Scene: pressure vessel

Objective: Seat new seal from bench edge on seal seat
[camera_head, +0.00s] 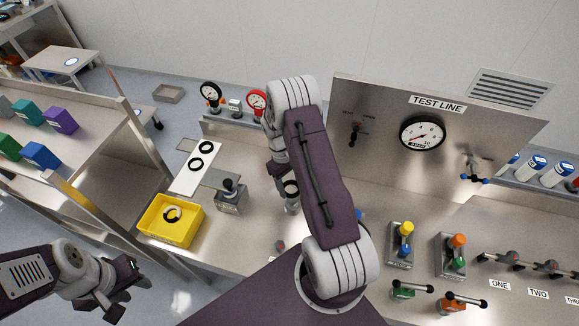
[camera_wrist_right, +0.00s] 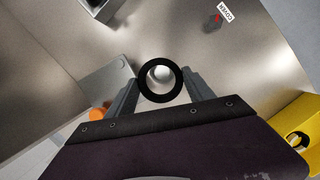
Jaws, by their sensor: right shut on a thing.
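In the right wrist view, a black ring seal (camera_wrist_right: 144,93) is held flat between the two grey fingers of my right gripper (camera_wrist_right: 160,86). A pale round shape (camera_wrist_right: 161,73) shows through the ring's opening; whether the ring touches it is unclear. In the head view, my right gripper (camera_head: 284,178) is just above and beside a small metal cylinder (camera_head: 292,205) on the bench, partly hidden by my arm. My left gripper (camera_head: 112,297) hangs at the lower left, away from the bench objects; its jaw state is unclear.
A white board (camera_head: 186,181) carries two black rings. A yellow bin (camera_head: 168,235) holds a ring. A metal block with a black knob (camera_head: 230,197) stands between the bin and the cylinder. The test line panel (camera_head: 380,170) rises behind; valves (camera_head: 452,257) crowd the right.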

